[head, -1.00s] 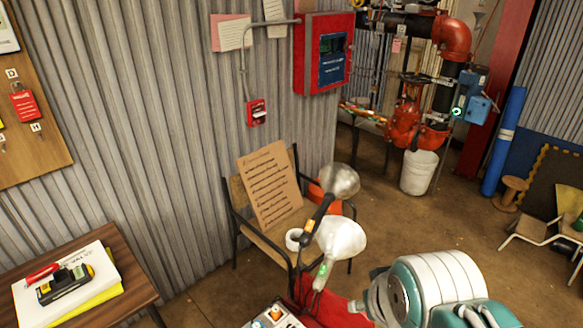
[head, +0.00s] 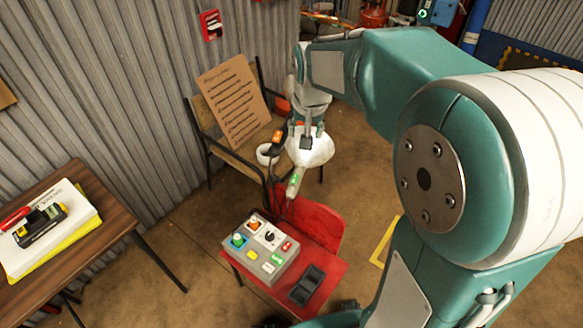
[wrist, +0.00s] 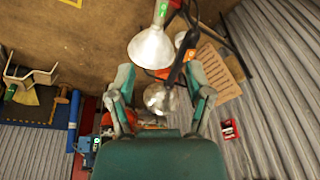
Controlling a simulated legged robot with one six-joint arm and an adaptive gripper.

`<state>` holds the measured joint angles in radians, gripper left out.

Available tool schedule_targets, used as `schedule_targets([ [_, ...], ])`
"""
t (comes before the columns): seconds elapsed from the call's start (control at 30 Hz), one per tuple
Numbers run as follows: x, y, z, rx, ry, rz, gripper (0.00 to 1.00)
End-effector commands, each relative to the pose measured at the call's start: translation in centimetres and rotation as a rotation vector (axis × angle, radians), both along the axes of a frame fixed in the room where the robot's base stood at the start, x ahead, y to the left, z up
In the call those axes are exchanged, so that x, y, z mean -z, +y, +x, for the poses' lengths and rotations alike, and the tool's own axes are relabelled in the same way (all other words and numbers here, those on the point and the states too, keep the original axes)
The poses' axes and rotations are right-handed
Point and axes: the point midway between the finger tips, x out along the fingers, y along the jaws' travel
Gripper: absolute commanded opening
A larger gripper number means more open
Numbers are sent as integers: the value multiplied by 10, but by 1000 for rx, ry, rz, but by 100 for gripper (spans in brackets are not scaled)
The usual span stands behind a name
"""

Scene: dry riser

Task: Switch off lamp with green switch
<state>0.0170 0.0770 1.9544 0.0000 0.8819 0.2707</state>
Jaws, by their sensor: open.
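The lamp with the green switch (head: 293,182) has a white cone shade (head: 318,152) and stands behind the red chair. In the wrist view its shade (wrist: 150,48) and green switch (wrist: 163,10) are at the top. A second lamp has a dark arm and an orange switch (head: 277,137); its silver shade (wrist: 160,100) shows between my fingers in the wrist view, but their contact cannot be told. My gripper (head: 308,128) is open, pointing down above the white shade, which it partly hides in the head view. Its two fingers (wrist: 161,78) are wide apart.
A control box (head: 262,248) with several coloured buttons and a black tray (head: 307,284) are on the red chair (head: 325,222). A chair with a cardboard sign (head: 232,107) stands by the corrugated wall. A wooden table (head: 100,228) is at left.

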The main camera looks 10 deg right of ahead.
Motion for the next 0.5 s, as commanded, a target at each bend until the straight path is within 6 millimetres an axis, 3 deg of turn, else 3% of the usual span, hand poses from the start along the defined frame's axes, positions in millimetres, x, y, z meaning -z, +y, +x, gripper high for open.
schedule_targets([
  [0.2, 53, -4, 54, 74, 74, 15, 66],
  [0.5, 143, -8, 109, 176, 168, 28, 66],
])
